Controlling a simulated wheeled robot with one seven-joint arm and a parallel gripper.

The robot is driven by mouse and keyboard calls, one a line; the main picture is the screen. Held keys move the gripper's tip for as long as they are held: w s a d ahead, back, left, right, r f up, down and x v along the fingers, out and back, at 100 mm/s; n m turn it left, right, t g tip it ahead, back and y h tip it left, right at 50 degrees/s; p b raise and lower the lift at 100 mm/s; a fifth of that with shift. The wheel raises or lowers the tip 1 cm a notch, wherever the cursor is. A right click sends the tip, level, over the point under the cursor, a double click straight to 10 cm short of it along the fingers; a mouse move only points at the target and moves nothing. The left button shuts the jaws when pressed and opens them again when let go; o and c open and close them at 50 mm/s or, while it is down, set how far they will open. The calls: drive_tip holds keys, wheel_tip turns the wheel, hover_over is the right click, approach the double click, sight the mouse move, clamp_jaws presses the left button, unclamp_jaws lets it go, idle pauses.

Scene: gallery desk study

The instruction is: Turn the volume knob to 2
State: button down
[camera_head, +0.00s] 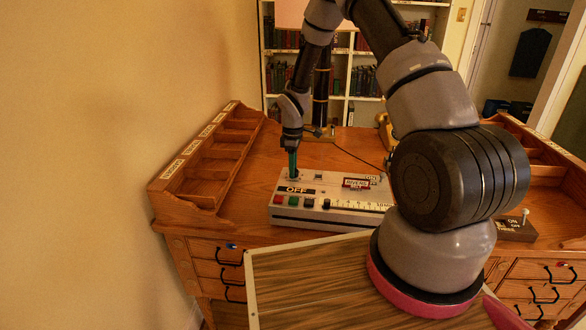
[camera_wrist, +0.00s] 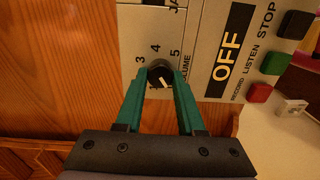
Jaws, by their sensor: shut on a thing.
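The volume knob (camera_wrist: 160,73) is a small round dark knob with a white pointer mark, on a light grey panel. In the wrist view the numbers 3, 4 and 5 show around its far side, with the word VOLUME partly showing to the right. The white mark faces the lower right of the picture, away from these numbers. My gripper (camera_wrist: 160,78) has teal fingers closed on either side of the knob. In the head view my gripper (camera_head: 292,172) points down at the left rear of the recorder (camera_head: 345,222), and the knob is hidden.
The recorder has an OFF display (camera_wrist: 229,50) and red, green and black buttons in front. Wooden pigeonhole racks (camera_head: 215,155) flank the desk. A small dark box with a lever (camera_head: 515,228) stands at right. Bare desk (camera_wrist: 60,70) lies left of the panel in the wrist view.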

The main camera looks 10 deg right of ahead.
drive_tip(key=m, duration=0.4)
drive_tip(key=shift+w, duration=0.1)
drive_tip(key=m, duration=0.6)
drive_tip(key=shift+d, duration=0.1)
drive_tip(key=m, duration=0.5)
drive_tip(key=shift+d, duration=0.1)
drive_tip(key=shift+m, duration=2.4)
drive_tip(key=shift+d, duration=0.1)
drive_tip(key=c, duration=0.5)
unclamp_jaws()
